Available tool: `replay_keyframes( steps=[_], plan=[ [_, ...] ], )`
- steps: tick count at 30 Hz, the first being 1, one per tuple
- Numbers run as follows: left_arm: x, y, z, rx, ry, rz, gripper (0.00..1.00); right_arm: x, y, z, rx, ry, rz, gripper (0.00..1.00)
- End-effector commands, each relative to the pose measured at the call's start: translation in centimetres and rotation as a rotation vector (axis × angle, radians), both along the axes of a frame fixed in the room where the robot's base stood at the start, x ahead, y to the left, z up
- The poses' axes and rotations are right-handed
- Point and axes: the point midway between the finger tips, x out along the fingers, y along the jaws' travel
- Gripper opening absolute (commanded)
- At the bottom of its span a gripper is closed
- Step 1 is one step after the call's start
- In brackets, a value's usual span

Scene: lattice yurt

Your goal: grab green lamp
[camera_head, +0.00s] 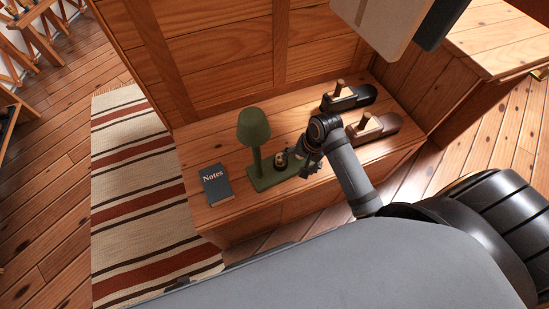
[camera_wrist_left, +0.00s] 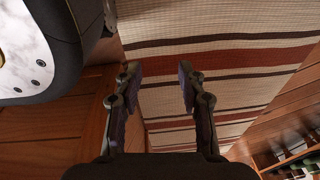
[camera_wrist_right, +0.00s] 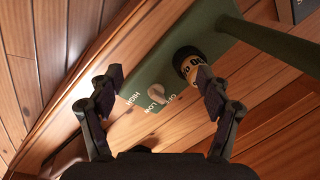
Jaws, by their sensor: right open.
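My right gripper (camera_head: 309,164) is open, close to the right end of that base. In the right wrist view the lamp's base (camera_wrist_right: 151,66), marked HIGH, LOW and OFF around a small knob, lies beyond the open right fingers (camera_wrist_right: 160,78). The stem runs to the upper right; the shade is out of that view. I cannot tell if the fingers touch the base. My left gripper (camera_wrist_left: 157,72) is open and empty above the striped rug.
A dark Notes book (camera_head: 215,185) lies left of the lamp. Two tools with wooden knobs (camera_head: 347,97) (camera_head: 374,127) sit to the right. A wooden panel (camera_head: 228,60) rises behind the bench.

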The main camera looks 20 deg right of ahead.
Motion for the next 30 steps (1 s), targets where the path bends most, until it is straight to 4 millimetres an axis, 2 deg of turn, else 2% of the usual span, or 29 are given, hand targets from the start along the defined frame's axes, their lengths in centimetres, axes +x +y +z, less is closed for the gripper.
replay_keyframes(
  steps=[1, 3, 6, 10, 16, 24, 30],
  plan=[
    [0.0, 0.0, 0.0, 0.0, 0.0, 0.0, 0.4, 1.5, 0.0, 0.2, 0.042, 0.047, -0.106, 0.77],
    [0.0, 0.0, 0.0, 0.0, 0.0, 0.0, 0.4, 3.3, 0.3, 0.5, 0.106, 0.123, -0.263, 0.77],
    [0.0, 0.0, 0.0, 0.0, 0.0, 0.0, 0.4, 5.4, 0.4, 1.5, 0.175, 0.229, -0.461, 0.77],
    [0.0, 0.0, 0.0, 0.0, 0.0, 0.0, 0.4, 7.1, 0.6, 2.7, 0.228, 0.329, -0.632, 0.77],
    [0.1, 0.0, -0.1, 0.0, -0.001, 0.0, 0.4, 7.5, 0.7, 2.9, 0.245, 0.369, -0.697, 0.77],
    [2.1, -0.2, 0.3, -0.001, -0.01, -0.001, 0.4, 7.2, 2.4, -1.2, 0.245, 0.368, -0.694, 0.77],
    [2.6, -0.2, 0.7, -0.001, -0.011, -0.001, 0.4, 7.2, 2.7, -1.9, 0.243, 0.364, -0.693, 0.77]
  ],
)
